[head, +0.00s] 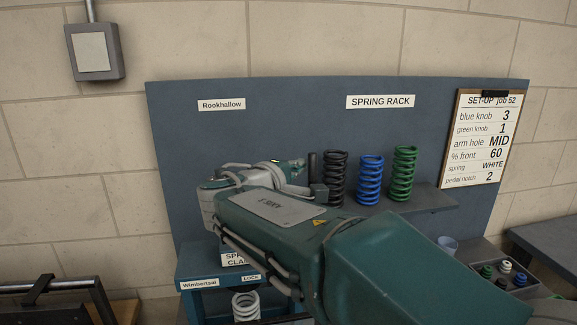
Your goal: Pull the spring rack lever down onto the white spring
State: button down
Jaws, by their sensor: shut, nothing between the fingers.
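The white spring (245,306) stands low inside a blue frame, below a partly covered sign (236,260) that seems to read spring clamp. My arm crosses in front of that frame and covers its right part. I cannot make out the lever clearly; it may be behind my arm. My gripper (316,190) appears as a dark end left of the black spring (335,178), shut and empty. It is well above the white spring and apart from it. A dark upright piece (312,164) shows there, and I cannot tell what it is.
A blue spring (370,181) and a green spring (404,174) stand on the shelf (428,199) before a blue-grey back panel (280,125). A set-up board (482,138) hangs at right. A tray of knobs (503,278) and a cup (447,246) stand lower right.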

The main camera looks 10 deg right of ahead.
jog(key=shift+s, duration=0.2)
dwell(0.3)
jog(key=shift+s, duration=0.3)
jog(key=shift+s+r+m+t+h, duration=0.1)
jog(key=shift+s+m+t+h, duration=0.1)
jog(key=shift+m+t+h, duration=0.1)
